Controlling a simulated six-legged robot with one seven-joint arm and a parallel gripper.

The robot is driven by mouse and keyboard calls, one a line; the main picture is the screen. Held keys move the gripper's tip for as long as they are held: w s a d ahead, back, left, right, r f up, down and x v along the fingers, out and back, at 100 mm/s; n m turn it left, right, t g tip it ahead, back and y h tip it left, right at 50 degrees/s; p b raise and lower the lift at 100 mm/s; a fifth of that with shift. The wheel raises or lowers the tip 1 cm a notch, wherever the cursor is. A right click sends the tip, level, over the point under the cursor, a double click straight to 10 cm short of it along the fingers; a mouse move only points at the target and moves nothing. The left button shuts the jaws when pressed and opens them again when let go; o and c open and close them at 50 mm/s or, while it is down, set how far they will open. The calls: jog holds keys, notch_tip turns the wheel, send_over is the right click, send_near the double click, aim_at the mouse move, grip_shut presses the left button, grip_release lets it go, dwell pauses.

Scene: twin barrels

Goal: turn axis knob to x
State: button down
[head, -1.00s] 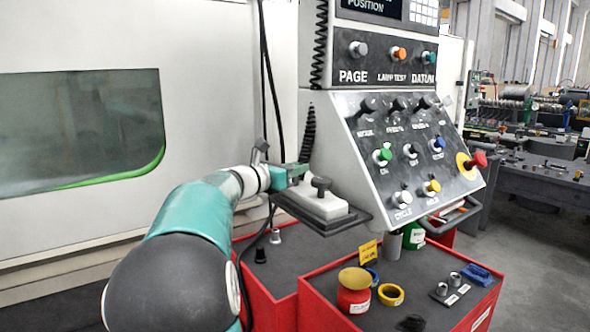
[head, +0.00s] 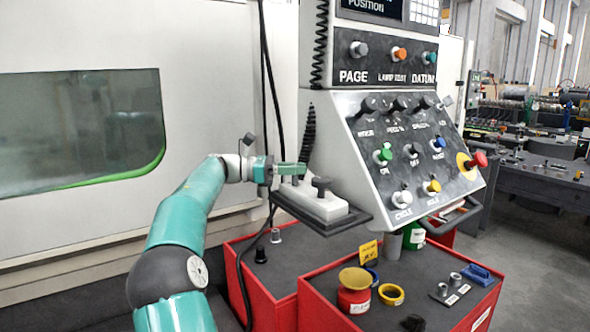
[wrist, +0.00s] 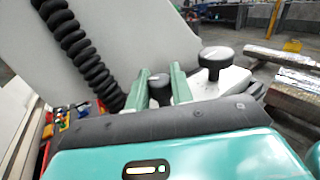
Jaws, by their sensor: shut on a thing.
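A white box (head: 312,206) lies on a dark shelf at the foot of the slanted control panel. It carries two black-topped knobs. The right knob (head: 321,184) stands free and also shows in the wrist view (wrist: 216,57). My gripper (head: 300,169) is at the box's left end. In the wrist view its two green fingers (wrist: 161,84) are closed around the left knob (wrist: 159,88), whose dark cap with a light mark shows between them. In the head view the fingers largely hide this knob. I cannot read axis markings or tell which way it points.
The slanted panel (head: 377,205) with several knobs and a red stop button (head: 478,160) rises just right of the box. A black coiled cable (wrist: 75,45) hangs close to my fingers. Red carts with jars (head: 354,298) and small parts stand below.

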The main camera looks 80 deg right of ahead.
jog(key=shift+m+g+y, duration=0.4)
jog(key=shift+m+y, duration=0.7)
jog(key=shift+y, duration=0.6)
jog(key=shift+m+y, duration=0.8)
jog(key=shift+y, duration=0.4)
jog(key=c, duration=1.3)
grip_release()
jog(key=shift+o, duration=0.2)
jog(key=shift+n+h, duration=0.3)
jog(key=shift+n+h, duration=0.5)
jog(key=shift+h, duration=0.3)
